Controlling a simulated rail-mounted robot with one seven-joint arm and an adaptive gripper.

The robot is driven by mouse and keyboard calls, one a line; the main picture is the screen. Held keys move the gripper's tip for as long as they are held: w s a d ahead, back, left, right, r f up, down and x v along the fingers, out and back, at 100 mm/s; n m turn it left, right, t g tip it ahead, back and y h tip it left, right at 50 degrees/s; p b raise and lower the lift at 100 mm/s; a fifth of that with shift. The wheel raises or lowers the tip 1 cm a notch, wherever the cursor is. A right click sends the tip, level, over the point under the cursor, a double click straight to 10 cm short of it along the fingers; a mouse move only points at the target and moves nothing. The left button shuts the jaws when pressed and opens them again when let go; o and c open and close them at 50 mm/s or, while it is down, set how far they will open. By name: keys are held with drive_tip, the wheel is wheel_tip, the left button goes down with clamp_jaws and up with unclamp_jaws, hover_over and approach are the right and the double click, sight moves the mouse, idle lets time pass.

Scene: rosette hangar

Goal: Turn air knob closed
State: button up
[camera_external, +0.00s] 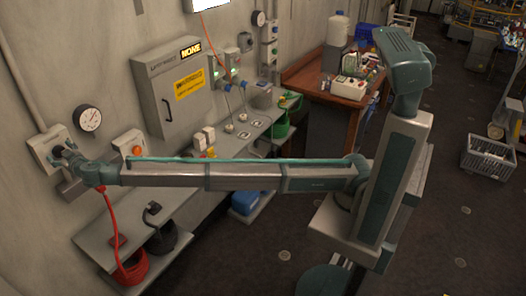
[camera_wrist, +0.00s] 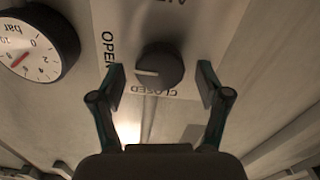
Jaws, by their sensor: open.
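The air knob (camera_wrist: 159,65) is a dark round knob with a pale pointer line, on a light plate (camera_wrist: 215,25) lettered OPEN and CLOSED in the wrist view. Its pointer line points left, toward the lower end of the word OPEN. My gripper (camera_wrist: 163,82) is open, with one finger on each side of the knob and a visible gap to it on both sides. In the external view my gripper (camera_external: 66,152) is at the wall plate (camera_external: 42,142) at the far left, and the knob is mostly hidden there.
A round pressure gauge (camera_external: 88,118) is on the wall beside the plate; it also shows in the wrist view (camera_wrist: 36,42). A shelf (camera_external: 101,250) with a red hose (camera_external: 128,268) is below.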

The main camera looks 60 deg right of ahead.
drive_tip(key=shift+w, duration=0.2)
drive_tip(key=c, duration=1.2)
drive_tip(key=shift+o, duration=0.2)
